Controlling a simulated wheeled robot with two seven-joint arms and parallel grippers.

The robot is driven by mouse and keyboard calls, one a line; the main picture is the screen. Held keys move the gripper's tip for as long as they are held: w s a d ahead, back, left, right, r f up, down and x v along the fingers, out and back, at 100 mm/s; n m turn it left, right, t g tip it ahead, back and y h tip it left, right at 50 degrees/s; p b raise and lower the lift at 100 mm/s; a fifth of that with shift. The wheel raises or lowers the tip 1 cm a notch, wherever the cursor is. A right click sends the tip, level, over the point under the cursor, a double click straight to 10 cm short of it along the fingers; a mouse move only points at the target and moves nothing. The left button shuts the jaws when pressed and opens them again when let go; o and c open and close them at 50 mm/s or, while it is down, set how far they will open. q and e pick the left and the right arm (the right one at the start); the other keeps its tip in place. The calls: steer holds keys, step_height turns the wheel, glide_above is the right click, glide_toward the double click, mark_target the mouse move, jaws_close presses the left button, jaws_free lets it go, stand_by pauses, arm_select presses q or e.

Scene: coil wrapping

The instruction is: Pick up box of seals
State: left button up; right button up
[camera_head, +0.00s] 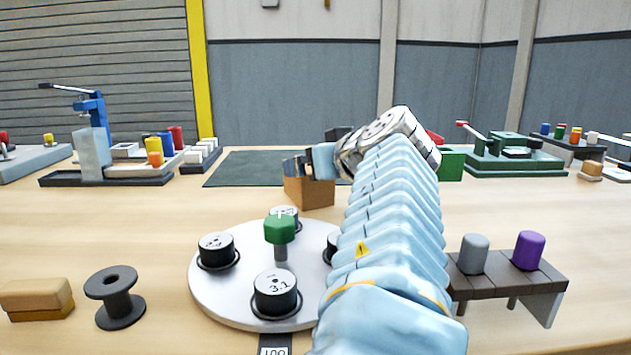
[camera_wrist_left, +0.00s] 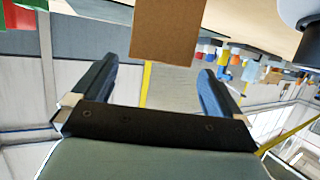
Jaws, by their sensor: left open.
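A brown box (camera_head: 310,192), which I take to be the box of seals, stands on the table behind the round turntable. My left gripper (camera_head: 302,166), on the pale blue sleeved arm, is at the top of this box and partly covers it. In the left wrist view the gripper (camera_wrist_left: 157,68) has its two fingers apart. The brown box (camera_wrist_left: 167,30) shows at the top of that view, in line with the gap between the fingers. I cannot tell whether the fingers touch it. My right gripper is in neither view.
The white turntable (camera_head: 205,290) carries black cylinders and a green knob (camera_head: 280,230). A black spool (camera_head: 115,297) and a tan block (camera_head: 37,298) are at left. A dark stand (camera_head: 510,280) with grey and purple plugs is at right. A green mat (camera_head: 240,170) lies behind.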

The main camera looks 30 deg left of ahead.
arm_select(q)
steer(key=x, duration=0.6)
steer(key=shift+w+p, duration=0.25)
steer(key=shift+p, duration=0.05)
steer(key=c, duration=1.4)
steer(key=shift+r, duration=0.1)
steer(key=c, duration=0.3)
